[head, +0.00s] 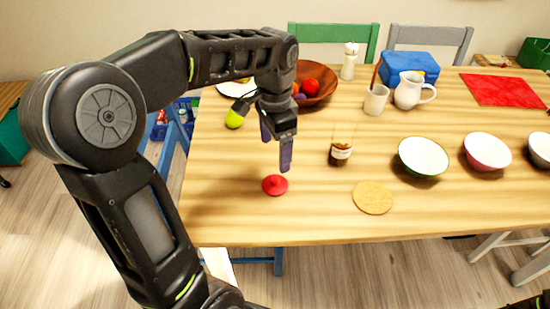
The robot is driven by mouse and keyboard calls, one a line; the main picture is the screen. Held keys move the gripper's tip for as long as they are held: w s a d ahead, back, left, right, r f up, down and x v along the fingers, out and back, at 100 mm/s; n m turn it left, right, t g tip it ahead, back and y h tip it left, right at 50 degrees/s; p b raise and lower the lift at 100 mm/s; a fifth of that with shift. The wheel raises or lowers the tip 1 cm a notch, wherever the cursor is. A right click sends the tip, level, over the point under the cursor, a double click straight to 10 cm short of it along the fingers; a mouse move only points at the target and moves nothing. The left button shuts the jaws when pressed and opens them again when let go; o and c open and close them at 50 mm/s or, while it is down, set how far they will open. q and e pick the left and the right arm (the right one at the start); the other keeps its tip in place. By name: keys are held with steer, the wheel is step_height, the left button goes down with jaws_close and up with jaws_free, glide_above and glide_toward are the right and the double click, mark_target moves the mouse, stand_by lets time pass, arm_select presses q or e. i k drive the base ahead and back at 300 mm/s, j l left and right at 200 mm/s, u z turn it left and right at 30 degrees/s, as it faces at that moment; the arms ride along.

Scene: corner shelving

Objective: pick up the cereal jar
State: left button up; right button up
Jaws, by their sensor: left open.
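A small glass jar (340,152) with brown contents and a pale label stands upright on the wooden table; it is the only jar-like thing I can make out. My left gripper (276,148) is open and empty, pointing down above the table to the left of the jar and apart from it. A red knobbed lid (275,185) lies on the table just below the gripper in the picture. My right gripper is not in view.
A round tan mat (373,197) lies to the jar's front right. A green-rimmed white bowl (423,156) and a pink bowl (487,150) stand further right. Behind are a brown fruit bowl (327,92), a mug (376,100) and a white pitcher (409,91). The table's front left is mostly clear.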

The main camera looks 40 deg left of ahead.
mark_target(345, 127)
steer(key=k, duration=1)
